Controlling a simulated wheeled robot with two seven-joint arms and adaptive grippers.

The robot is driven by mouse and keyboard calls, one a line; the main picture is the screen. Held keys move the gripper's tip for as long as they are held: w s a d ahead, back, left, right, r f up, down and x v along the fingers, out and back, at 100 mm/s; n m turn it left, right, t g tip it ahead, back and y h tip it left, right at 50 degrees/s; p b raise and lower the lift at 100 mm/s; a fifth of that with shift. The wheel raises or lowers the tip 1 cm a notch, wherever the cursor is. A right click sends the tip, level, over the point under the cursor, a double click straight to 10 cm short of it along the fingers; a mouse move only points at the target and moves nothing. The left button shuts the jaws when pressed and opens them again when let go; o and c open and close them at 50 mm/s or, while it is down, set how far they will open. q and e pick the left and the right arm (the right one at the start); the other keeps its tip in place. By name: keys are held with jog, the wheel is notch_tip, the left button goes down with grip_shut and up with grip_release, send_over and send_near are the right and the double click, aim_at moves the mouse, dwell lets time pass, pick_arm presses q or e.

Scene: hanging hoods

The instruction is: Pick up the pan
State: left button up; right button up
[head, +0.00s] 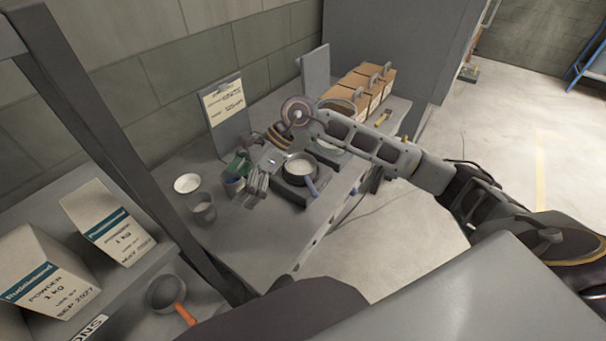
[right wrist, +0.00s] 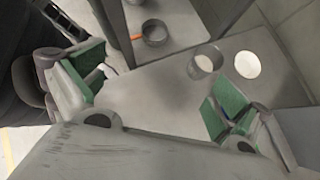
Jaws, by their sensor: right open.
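A small dark pan with an orange handle (head: 166,292) lies on the lower-left shelf in the head view. It also shows in the right wrist view (right wrist: 154,34), beyond the fingers. A second pan with a blue handle (head: 300,170) sits on a dark square base on the table. My right gripper (head: 246,180) is over the table, left of the blue-handled pan and apart from the orange-handled one. Its green-padded fingers are spread with nothing held between them in the right wrist view (right wrist: 155,98). My left gripper is not seen.
A grey cup (head: 203,210) and a white bowl (head: 187,184) stand left of my right gripper. Powder boxes (head: 108,222) stand on the shelf behind the orange-handled pan. A dark upright post (head: 130,155) stands between shelf and table. Cardboard boxes (head: 360,88) stand at the table's far end.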

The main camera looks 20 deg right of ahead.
jog(key=w+d+f+h, duration=0.2)
jog(key=d+h, duration=0.3)
jog(key=d, duration=0.4)
jog(key=r+h, duration=0.1)
jog(key=h, duration=0.3)
send_over(310, 183)
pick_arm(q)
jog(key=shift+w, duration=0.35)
pick_arm(e)
jog(key=shift+r, duration=0.1)
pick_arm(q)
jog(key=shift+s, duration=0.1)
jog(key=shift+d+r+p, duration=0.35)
pick_arm(e)
jog(key=shift+n, duration=0.3)
jog(key=shift+f, duration=4.3)
